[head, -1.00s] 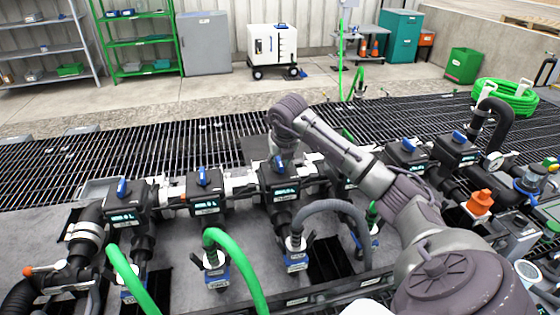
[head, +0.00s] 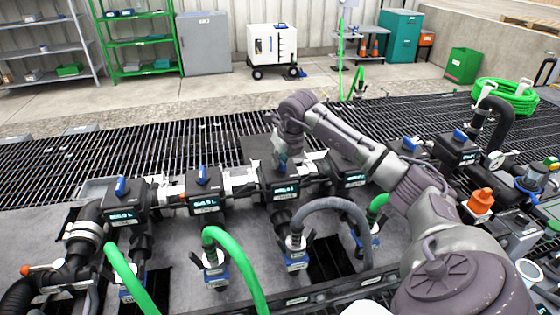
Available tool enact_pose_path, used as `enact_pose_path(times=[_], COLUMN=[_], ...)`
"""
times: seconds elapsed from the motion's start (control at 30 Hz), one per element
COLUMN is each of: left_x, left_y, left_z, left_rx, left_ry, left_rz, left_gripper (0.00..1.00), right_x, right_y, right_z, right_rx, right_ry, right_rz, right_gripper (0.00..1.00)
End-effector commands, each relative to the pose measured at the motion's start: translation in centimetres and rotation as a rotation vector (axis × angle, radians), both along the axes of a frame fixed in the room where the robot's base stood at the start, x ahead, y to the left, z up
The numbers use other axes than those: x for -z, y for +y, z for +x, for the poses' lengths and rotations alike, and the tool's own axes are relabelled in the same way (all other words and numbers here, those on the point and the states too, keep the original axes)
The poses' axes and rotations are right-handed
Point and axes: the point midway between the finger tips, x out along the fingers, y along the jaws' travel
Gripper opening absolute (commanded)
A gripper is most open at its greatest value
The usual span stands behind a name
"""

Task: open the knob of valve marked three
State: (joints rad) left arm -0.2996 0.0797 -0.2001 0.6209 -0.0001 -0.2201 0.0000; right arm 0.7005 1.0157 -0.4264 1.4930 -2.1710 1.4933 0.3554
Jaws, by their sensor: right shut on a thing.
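A row of dark valve units with displays stands on the grey manifold plate (head: 225,262). The third unit from the left (head: 281,190) has a small label that I cannot read for certain. My right gripper (head: 282,163) reaches down onto the top of this unit and is shut on its blue knob (head: 281,161). The fingers and wrist hide most of the knob, so its angle is hard to tell. Blue knobs also show on the first unit (head: 120,187) and the second unit (head: 202,175). My left gripper is not in view.
A green hose (head: 238,268) and a grey hose (head: 335,205) arch up in front of the units. My right arm crosses in front of the units on the right. Dark floor grating (head: 90,160) lies behind the row. A white wheeled cart (head: 271,45) stands farther back.

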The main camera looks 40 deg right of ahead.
Motion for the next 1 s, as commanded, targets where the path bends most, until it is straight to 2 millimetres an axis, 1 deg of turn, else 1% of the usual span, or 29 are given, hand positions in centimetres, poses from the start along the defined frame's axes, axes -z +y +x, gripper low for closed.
enact_pose_path(times=[0.3, 1.0], left_x=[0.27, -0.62], left_y=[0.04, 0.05], left_z=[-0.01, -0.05], left_rx=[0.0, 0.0], left_ry=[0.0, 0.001], left_rz=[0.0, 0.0], left_gripper=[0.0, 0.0], right_x=[-0.12, -0.23], right_y=[-0.37, -0.71], right_z=[0.0, 0.28], right_rx=[-0.298, -0.953], right_ry=[-0.002, -0.004], right_rz=[0.0, 0.001], right_gripper=[0.0, 0.0])
